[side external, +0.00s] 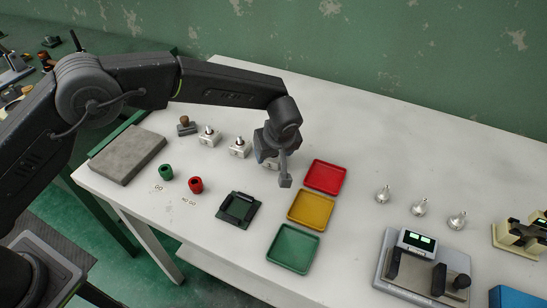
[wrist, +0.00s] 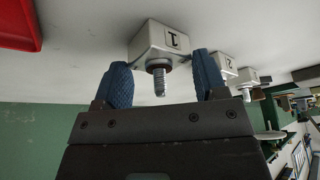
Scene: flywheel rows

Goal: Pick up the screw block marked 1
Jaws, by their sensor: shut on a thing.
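The screw block marked 1 (wrist: 150,40) is a pale block with a dark 1 on its face and a threaded metal screw. In the wrist view it is between the blue fingertips of my gripper (wrist: 162,72), which is shut on it. In the side view my gripper (side external: 270,156) hides most of this block. I cannot tell whether the block touches the table. Two similar screw blocks stand to its left in the side view, one near (side external: 240,149) and one farther off (side external: 209,138).
Red (side external: 326,177), yellow (side external: 311,210) and green (side external: 293,249) trays lie right of and in front of my gripper. A dark fixture (side external: 238,208), green ring (side external: 166,172) and red ring (side external: 195,185) are to the left.

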